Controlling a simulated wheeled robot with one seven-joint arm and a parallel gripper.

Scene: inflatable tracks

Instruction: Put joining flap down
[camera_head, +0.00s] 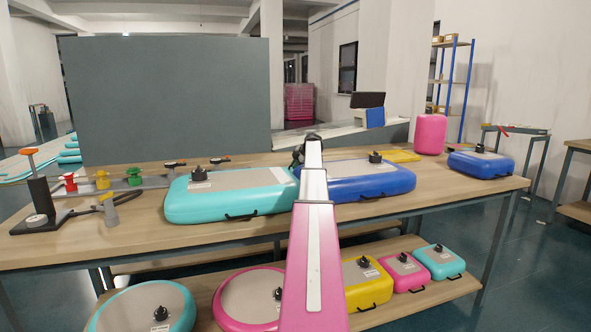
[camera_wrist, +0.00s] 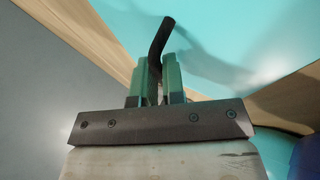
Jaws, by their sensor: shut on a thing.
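In the wrist view my gripper (camera_wrist: 156,68) has its two green fingers close together, shut on a narrow black strip (camera_wrist: 164,34). The strip sticks out beyond the fingertips and bends to one side. I cannot tell whether it is the joining flap or a handle. A turquoise inflatable surface (camera_wrist: 225,25) lies right behind it. In the head view a turquoise inflatable track (camera_head: 235,205) and a blue one (camera_head: 375,185) lie side by side on the table. My arm covers the place where they meet and hides my gripper there.
The wooden table (camera_head: 90,245) holds a pump stand (camera_head: 40,200) and coloured valves at the left. A pink inflatable (camera_head: 430,134) and a smaller blue one (camera_head: 480,163) stand at the right. Several inflatables lie on the lower shelf (camera_head: 395,310). A grey panel (camera_head: 170,100) rises behind.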

